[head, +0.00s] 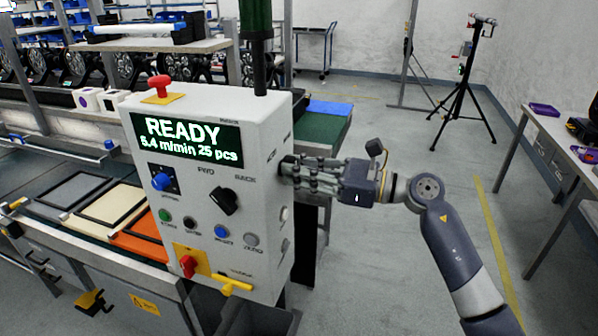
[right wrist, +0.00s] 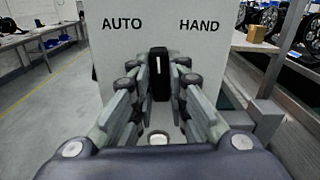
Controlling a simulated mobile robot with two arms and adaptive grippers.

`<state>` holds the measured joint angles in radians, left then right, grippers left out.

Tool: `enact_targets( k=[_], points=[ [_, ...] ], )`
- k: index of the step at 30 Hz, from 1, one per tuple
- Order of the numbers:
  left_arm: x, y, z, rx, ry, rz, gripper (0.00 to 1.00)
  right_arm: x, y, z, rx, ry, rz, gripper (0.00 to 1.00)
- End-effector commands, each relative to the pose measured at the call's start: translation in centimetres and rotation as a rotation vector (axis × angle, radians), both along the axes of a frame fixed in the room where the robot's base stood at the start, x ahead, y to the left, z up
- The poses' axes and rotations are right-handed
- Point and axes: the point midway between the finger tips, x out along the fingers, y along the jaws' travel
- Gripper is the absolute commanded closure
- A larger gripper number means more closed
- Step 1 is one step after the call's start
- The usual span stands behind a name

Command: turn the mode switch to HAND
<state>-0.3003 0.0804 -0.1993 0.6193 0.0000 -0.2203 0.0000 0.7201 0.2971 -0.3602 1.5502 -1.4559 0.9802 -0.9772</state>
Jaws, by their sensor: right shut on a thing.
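The mode switch (right wrist: 158,76) is a black knob with a white line on the white side panel of the control box (head: 272,215). The labels AUTO (right wrist: 122,24) and HAND (right wrist: 199,25) stand above it, left and right. The white line points about straight up, between the two labels. My right gripper (head: 290,172) reaches the box's right side from the right. In the right wrist view its fingers (right wrist: 160,82) are shut on the knob from both sides. My left gripper is not in view.
The box's front has a lit READY display (head: 190,138), a black selector knob (head: 224,201), a red mushroom button (head: 159,85) on top and a yellow-handled lever (head: 232,285). A conveyor with frames lies left. A tripod (head: 462,85) and a table (head: 560,135) stand right; floor between is clear.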

Motion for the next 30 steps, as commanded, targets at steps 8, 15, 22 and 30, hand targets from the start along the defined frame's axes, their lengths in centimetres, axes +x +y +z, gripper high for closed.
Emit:
enact_targets(
  k=[8, 15, 22, 30],
  points=[
    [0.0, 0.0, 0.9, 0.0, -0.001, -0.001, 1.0, 0.0, -0.1, 0.2, 0.078, 0.249, -0.001, 1.0],
    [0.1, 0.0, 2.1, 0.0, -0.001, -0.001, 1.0, 0.0, 0.0, 0.3, 0.146, 0.457, -0.001, 1.0],
    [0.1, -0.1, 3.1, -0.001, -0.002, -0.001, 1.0, 0.0, -0.1, 0.3, 0.2, 0.615, -0.002, 1.0],
    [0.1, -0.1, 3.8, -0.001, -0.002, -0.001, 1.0, 0.1, -0.1, 0.2, 0.238, 0.726, -0.003, 1.0]
  ],
)
